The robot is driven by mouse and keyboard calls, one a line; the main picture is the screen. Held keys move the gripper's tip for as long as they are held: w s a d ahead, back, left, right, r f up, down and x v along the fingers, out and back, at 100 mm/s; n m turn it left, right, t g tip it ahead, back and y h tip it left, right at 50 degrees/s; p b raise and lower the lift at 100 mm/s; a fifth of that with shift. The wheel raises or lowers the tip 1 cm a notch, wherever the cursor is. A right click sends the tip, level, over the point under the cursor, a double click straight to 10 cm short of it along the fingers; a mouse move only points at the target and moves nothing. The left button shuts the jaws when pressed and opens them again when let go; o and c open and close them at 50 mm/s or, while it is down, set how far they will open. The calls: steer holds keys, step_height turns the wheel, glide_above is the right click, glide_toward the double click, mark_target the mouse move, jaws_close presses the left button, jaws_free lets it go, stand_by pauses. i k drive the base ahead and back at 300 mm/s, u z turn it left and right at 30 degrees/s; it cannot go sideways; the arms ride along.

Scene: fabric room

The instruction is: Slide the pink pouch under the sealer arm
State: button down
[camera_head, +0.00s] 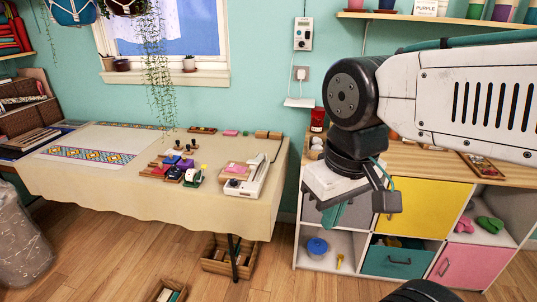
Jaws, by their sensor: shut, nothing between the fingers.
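The sealer (254,177) is a long white device lying at the right end of the cloth-covered table, with its arm along its right side. A small pink item (237,168), which looks like the pouch, lies at the sealer's left on a pinkish-tan piece. I cannot tell whether it touches the sealer or reaches under its arm. My gripper (362,203) is shut and empty, to the right of the table and in front of the cabinet. It is well apart from the pouch and sealer.
The table (110,178) also holds several small stamps and dark blocks (177,167) left of the sealer. The cabinet (440,173) with coloured doors stands at the right. Crates (228,256) sit on the floor under the table. Open floor lies in front.

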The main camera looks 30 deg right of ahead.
mark_target(232, 168)
steer(key=z, duration=0.1)
steer(key=i, duration=1.65)
